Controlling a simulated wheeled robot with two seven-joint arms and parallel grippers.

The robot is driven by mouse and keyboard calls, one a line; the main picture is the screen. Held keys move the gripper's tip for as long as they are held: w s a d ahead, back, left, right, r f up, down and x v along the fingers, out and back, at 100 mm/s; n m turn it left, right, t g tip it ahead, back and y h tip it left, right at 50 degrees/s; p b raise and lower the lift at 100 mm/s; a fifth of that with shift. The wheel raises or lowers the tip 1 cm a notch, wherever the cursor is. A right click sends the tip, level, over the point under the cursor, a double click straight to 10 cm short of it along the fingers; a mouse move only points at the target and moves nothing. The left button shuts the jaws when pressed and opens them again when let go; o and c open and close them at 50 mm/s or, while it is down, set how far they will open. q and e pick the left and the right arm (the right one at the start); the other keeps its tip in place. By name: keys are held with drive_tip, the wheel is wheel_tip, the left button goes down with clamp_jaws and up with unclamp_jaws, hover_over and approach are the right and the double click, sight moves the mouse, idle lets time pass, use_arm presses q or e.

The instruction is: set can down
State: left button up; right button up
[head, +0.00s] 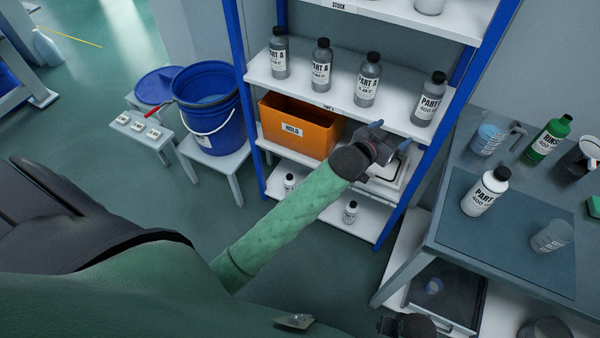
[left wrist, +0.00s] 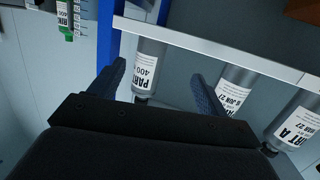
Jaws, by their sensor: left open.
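The grey can with a black cap labelled PART A (head: 429,99) stands upright at the right end of a row of similar cans on the middle shelf (head: 300,88). My left gripper (head: 390,137) is below and left of it in the head view, in front of the rack. Its blue fingers are apart and nothing is held between them. In the left wrist view, which is turned upside down, a PART A can (left wrist: 146,72) shows beyond the gap between the fingers (left wrist: 157,78). I cannot tell the exact distance. My right gripper is not clearly seen.
An orange HOLD bin (head: 292,130) is on the shelf below, left of my left gripper. A white bottle (head: 485,191) and a clear beaker (head: 551,236) stand on the bench mat (head: 500,255). A blue bucket (head: 210,105) is on a stool to the left.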

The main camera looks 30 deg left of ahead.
use_arm(q)
drive_tip(key=s+a+f+n+g+y, duration=0.1)
drive_tip(key=s+a+f+g+y, duration=0.3)
drive_tip(key=s+f, duration=0.9)
drive_tip(key=s+a+f+n+g, duration=0.1)
drive_tip(key=s+a+f+g, duration=0.3)
drive_tip(key=s+f, duration=0.8)
drive_tip(key=s+a+f+g, duration=0.1)
drive_tip(key=s+f+g, duration=0.4)
drive_tip(key=s+f, duration=0.4)
drive_tip(key=s, duration=0.4)
drive_tip(key=shift+a+g, duration=0.35)
drive_tip(key=shift+g, duration=0.05)
